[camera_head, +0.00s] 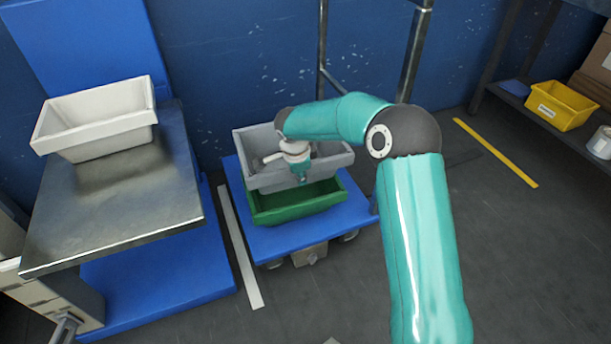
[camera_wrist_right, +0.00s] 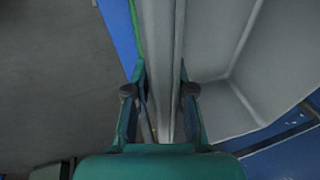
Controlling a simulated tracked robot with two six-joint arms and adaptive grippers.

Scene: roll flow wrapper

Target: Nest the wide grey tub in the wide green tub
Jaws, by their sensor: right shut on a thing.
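The wide grey tub (camera_head: 262,178) is in the head view, over the wide green tub (camera_head: 305,206) on a blue cart. The green tub's front wall shows below the grey one; I cannot tell how far the grey tub sits inside it. My right gripper (camera_head: 302,178) is at the grey tub's near wall. In the right wrist view, the right gripper (camera_wrist_right: 160,100) is shut on the grey tub's wall (camera_wrist_right: 162,45), with the tub's inside (camera_wrist_right: 215,95) to the right. A thin green edge (camera_wrist_right: 137,35) shows beside the wall. My left gripper is not in view.
The blue cart (camera_head: 275,243) has wheels and stands on the dark floor. Left of it is a metal-topped table (camera_head: 110,215) with a white tub (camera_head: 98,120). Metal posts (camera_head: 412,60) rise behind the cart. A yellow bin (camera_head: 560,107) is on a shelf at the far right.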

